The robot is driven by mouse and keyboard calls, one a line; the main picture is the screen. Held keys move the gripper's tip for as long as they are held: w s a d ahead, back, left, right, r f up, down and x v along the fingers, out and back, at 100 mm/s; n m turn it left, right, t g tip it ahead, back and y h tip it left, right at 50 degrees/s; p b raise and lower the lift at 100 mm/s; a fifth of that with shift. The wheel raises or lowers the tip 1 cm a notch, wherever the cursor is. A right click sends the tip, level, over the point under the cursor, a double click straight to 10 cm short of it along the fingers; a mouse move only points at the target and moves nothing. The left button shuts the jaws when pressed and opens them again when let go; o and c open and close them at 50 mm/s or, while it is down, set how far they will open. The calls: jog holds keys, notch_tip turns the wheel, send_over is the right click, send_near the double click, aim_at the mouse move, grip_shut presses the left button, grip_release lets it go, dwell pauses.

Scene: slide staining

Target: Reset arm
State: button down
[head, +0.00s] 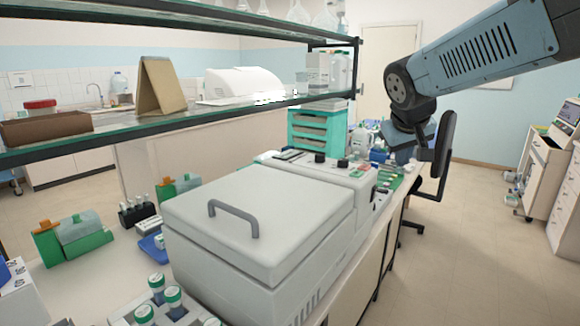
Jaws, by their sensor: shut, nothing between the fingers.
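My arm reaches in from the upper right and bends down at a dark wrist. My gripper (426,154) hangs below that wrist, in front of the black chair and near the far right end of the bench. It is small and partly hidden by its own housing; it looks shut, and I see nothing held in it. The large grey staining machine (262,215) with a closed, handled lid stands on the bench, nearer to me and left of the gripper.
A glass shelf (200,122) crosses the upper left above the bench (95,285). Green-and-clear containers (75,235) and white-capped bottles (137,211) stand left of the machine. A black chair (444,165) stands beyond the bench. Open floor (455,260) lies to the right.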

jog(key=s+a+f+m+y, duration=0.1)
jog(key=s+f, duration=0.1)
jog(key=s, duration=0.7)
jog(key=s+a+f+g+y, duration=0.1)
jog(key=s+f, duration=0.2)
jog(key=s, duration=0.6)
jog(key=shift+s+f+m+y, duration=0.3)
jog(key=shift+s+m, duration=0.05)
jog(key=shift+m, duration=0.05)
jog(key=c, duration=1.8)
grip_release()
